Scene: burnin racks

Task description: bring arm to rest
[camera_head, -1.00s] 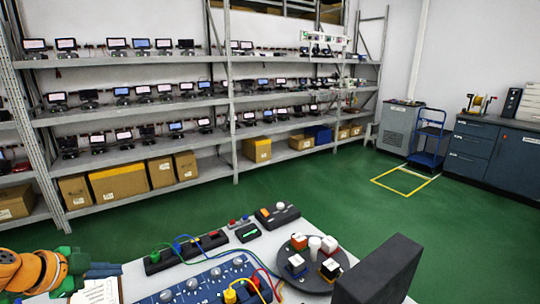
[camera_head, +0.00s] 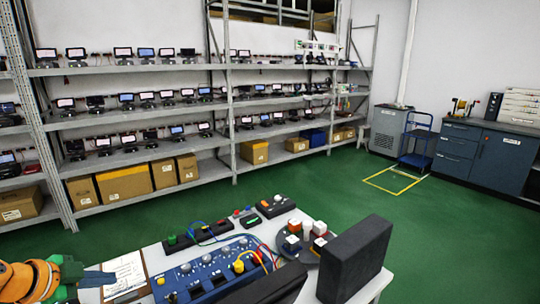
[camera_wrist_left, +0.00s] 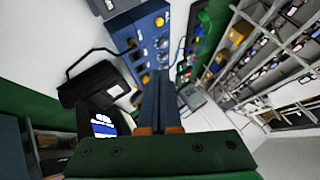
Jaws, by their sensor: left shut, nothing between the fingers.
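My left gripper (camera_head: 98,279) comes in from the left at the lower left of the head view, beside the table's left edge. Its fingers are together with nothing between them. In the left wrist view its two dark fingers (camera_wrist_left: 167,100) lie side by side, apart from the things on the table. My orange left arm (camera_head: 28,281) shows behind it. My right gripper is in neither view.
The white table (camera_head: 152,256) holds a clipboard (camera_head: 128,272), a blue control panel (camera_head: 205,273), a round turntable with cubes (camera_head: 306,243) and a dark upright block (camera_head: 355,258). Shelves (camera_head: 150,119) with small screens stand behind. Green floor (camera_head: 300,190) between is clear.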

